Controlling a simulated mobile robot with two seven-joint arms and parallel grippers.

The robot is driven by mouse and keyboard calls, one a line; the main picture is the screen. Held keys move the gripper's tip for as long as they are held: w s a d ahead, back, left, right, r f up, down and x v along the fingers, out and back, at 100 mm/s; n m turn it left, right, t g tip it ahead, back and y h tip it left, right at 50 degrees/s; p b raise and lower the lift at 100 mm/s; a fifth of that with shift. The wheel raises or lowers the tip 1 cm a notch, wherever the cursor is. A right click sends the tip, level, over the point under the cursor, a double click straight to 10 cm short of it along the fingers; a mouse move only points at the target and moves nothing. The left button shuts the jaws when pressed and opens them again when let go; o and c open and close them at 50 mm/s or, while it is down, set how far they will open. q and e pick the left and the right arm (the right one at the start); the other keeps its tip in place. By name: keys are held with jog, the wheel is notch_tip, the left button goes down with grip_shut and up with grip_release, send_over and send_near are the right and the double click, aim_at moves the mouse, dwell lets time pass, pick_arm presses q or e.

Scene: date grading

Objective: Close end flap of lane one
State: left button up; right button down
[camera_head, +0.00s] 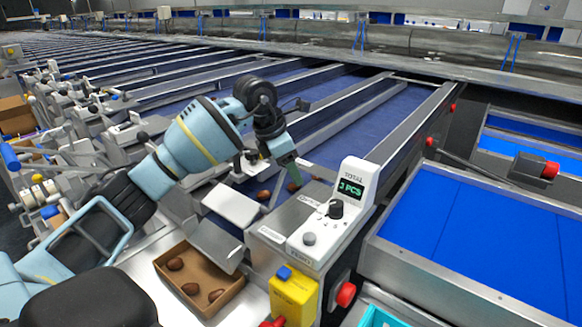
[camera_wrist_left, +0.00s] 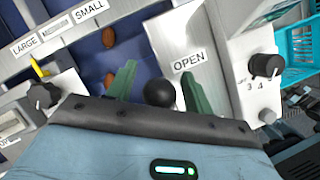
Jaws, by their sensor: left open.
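My left gripper (camera_head: 288,162) reaches over the end of the nearest lane (camera_head: 385,122). In the left wrist view its green fingers (camera_wrist_left: 158,70) are open, one on each side of a black ball knob (camera_wrist_left: 158,93). The knob stands beside a label reading OPEN (camera_wrist_left: 188,62); contact with the fingers cannot be told. A sloping grey plate (camera_head: 215,240), which looks like the lane's end flap, leans above a cardboard tray (camera_head: 232,295) holding several brown dates. Brown dates (camera_head: 263,195) lie at the lane's end. My right gripper is not in view.
A white control box (camera_head: 325,235) with a green display stands close right of the gripper. A yellow box (camera_head: 292,298) and red button (camera_head: 346,294) are below it. A blue belt (camera_head: 490,230) runs at right. Other lanes' fittings crowd the left.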

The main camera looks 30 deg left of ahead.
pick_arm(q)
jog(key=shift+f, duration=0.1)
grip_shut()
dwell(0.3)
